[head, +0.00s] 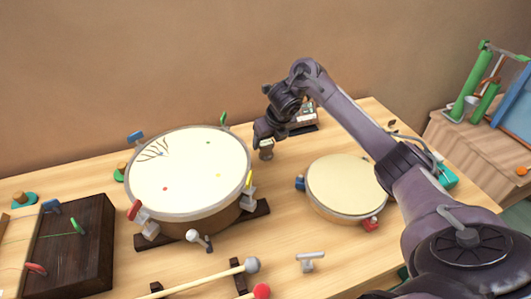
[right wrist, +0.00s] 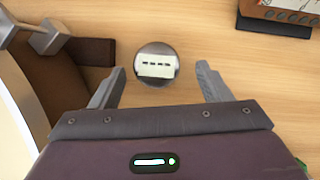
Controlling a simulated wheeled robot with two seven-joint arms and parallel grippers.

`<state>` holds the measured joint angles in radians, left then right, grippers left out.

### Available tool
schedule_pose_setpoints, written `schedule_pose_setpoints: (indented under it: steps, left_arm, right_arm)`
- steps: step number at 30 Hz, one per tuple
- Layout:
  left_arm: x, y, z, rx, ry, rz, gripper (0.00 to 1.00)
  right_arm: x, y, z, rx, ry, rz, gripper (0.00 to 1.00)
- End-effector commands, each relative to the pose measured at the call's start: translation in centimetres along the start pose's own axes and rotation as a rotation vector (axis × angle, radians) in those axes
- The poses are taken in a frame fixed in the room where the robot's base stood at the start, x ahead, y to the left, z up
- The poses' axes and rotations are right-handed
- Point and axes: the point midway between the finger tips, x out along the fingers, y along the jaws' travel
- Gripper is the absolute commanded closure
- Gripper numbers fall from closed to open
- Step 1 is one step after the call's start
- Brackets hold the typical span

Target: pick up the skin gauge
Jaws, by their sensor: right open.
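The skin gauge (right wrist: 157,72), which I take to be the small round dark-rimmed piece with a pale marked face, lies on the wooden table in the right wrist view. My right gripper (right wrist: 156,80) is open, with one grey finger to each side of it in the picture and no visible contact. In the head view, my right gripper (head: 265,142) points down just right of the large drum, and the gauge is small and hard to tell from the fingers there. My left gripper is not in view.
The large drum (head: 188,178) with coloured clamps stands close on the left, on a dark wooden support. A smaller drum (head: 345,186) is to the right. A small device (head: 303,117) stands behind. Mallets (head: 205,278) and a grey T-shaped tool (head: 310,260) lie in front.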

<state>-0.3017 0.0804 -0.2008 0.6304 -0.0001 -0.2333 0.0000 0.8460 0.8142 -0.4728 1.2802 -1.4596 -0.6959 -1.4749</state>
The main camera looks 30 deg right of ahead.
Motion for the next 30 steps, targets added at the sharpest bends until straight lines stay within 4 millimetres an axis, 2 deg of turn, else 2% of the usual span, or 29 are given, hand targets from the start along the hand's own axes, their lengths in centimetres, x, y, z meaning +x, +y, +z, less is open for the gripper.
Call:
schedule_pose_setpoints:
  steps: [3, 10, 19, 30]
  left_arm:
    - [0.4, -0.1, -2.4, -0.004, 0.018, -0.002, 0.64]
    - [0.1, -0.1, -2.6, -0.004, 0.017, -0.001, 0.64]
    - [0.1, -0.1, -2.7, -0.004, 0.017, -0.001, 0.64]
    - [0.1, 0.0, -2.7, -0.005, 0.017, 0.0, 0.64]
  right_arm:
    - [1.8, 0.3, -0.5, 0.002, 0.003, 0.003, 0.29]
    - [4.5, 0.4, -0.5, 0.001, 0.002, 0.001, 0.29]
    - [4.8, 0.4, -0.4, -0.001, 0.0, 0.0, 0.31]
    - [4.8, 0.3, -0.4, -0.001, 0.0, 0.0, 0.79]
